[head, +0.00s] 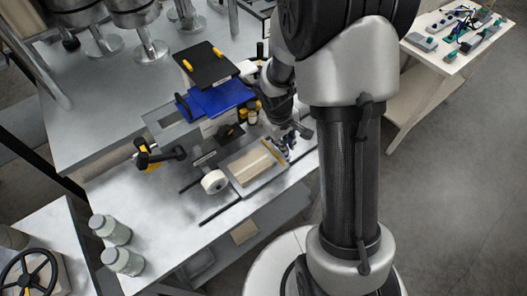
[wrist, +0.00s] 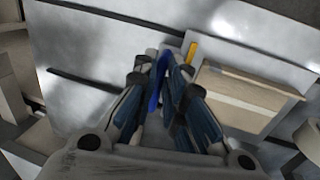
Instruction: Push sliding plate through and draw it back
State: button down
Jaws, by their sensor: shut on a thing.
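A pale metal plate (head: 268,179), probably the sliding plate, lies on the grey bench with a tan kraft block (head: 249,165) on it. A yellow strip (head: 273,151) runs along the block's right end. In the wrist view the tan block (wrist: 240,98) and yellow strip (wrist: 191,52) are right of my fingers. My gripper (head: 290,144) is low at the plate's right end. In the wrist view my gripper (wrist: 165,62) is shut on a thin upright blue piece (wrist: 155,88), perhaps the plate's handle. Its lower part and its joint to the plate are hidden by the fingers.
A white roll (head: 214,181) stands left of the plate, and dark slots (head: 219,214) cross the bench. A blue box (head: 213,98) and a black panel (head: 206,66) rise behind. Two jars (head: 110,230) stand at the front left. The bench front is fairly clear.

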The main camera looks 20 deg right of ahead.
jog(key=d, duration=0.2)
jog(key=w+d+p, duration=0.1)
jog(key=d, duration=0.1)
jog(key=w+d, duration=0.1)
jog(key=d, duration=0.1)
jog(key=shift+d+p, duration=0.35)
jog(key=shift+d, duration=0.05)
jog(key=shift+r, duration=0.1)
jog(key=c, duration=1.7)
grip_release()
jog(key=shift+w+d, duration=0.1)
jog(key=shift+d, duration=0.05)
jog(key=shift+o, duration=0.2)
notch_tip(320, 180, up, 12)
jog(key=a, duration=0.2)
jog(key=shift+s+a, duration=0.2)
jog(key=shift+s, duration=0.15)
jog(key=shift+f, duration=0.2)
